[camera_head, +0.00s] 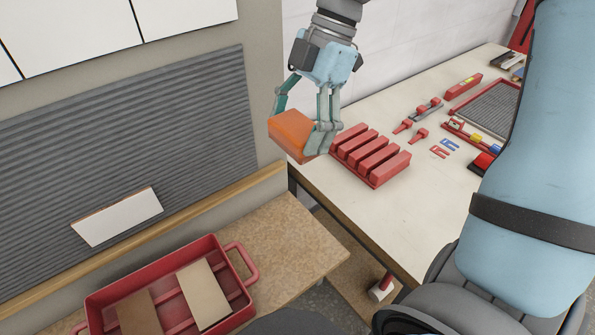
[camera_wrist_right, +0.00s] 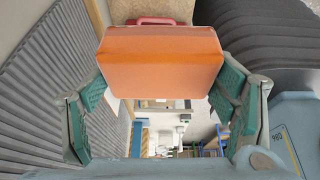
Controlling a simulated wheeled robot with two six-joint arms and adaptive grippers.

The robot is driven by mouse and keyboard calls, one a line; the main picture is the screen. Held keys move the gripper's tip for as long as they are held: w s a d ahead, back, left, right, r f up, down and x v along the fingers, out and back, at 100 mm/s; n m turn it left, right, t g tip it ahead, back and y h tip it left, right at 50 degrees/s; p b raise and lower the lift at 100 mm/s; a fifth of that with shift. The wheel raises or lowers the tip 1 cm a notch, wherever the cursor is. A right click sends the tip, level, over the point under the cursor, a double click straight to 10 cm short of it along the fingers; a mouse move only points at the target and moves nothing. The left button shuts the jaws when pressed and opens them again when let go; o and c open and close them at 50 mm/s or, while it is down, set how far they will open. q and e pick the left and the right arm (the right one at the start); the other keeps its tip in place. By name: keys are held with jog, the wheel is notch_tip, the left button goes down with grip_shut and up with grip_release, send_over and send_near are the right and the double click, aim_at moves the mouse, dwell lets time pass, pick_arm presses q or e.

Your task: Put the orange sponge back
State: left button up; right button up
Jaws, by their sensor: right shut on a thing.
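The orange sponge (camera_head: 291,135) is a block held in the air by my right gripper (camera_head: 298,130), above the gap between the wooden counter and the white table. In the right wrist view the sponge (camera_wrist_right: 160,62) sits between the two green-padded fingers, and my right gripper (camera_wrist_right: 160,88) is shut on it. A red tray (camera_head: 243,298) with handles stands on the wooden counter (camera_head: 290,235) at lower left, below and left of the sponge. It holds a beige and a brown flat piece. My left gripper is not in view.
A white table (camera_head: 345,215) at right carries a slotted red rack (camera_head: 375,160), red-handled tools and a red-framed tray (camera_head: 495,105). A grey ribbed panel (camera_head: 190,120) with a white tile (camera_head: 117,215) covers the left wall. A red-and-white tool (camera_head: 382,288) stands low beneath the table.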

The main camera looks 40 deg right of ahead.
notch_tip(320, 180, down, 28)
jog(key=b, duration=1.9)
jog(key=shift+w+r, duration=0.1)
notch_tip(320, 180, down, 5)
jog(key=shift+f+b, duration=0.1)
jog(key=shift+b, duration=0.8)
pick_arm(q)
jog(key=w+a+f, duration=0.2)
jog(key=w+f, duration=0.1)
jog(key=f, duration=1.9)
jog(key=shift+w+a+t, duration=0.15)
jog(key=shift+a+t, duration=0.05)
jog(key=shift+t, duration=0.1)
pick_arm(e)
jog(key=shift+f, duration=0.1)
jog(key=o, duration=1.5)
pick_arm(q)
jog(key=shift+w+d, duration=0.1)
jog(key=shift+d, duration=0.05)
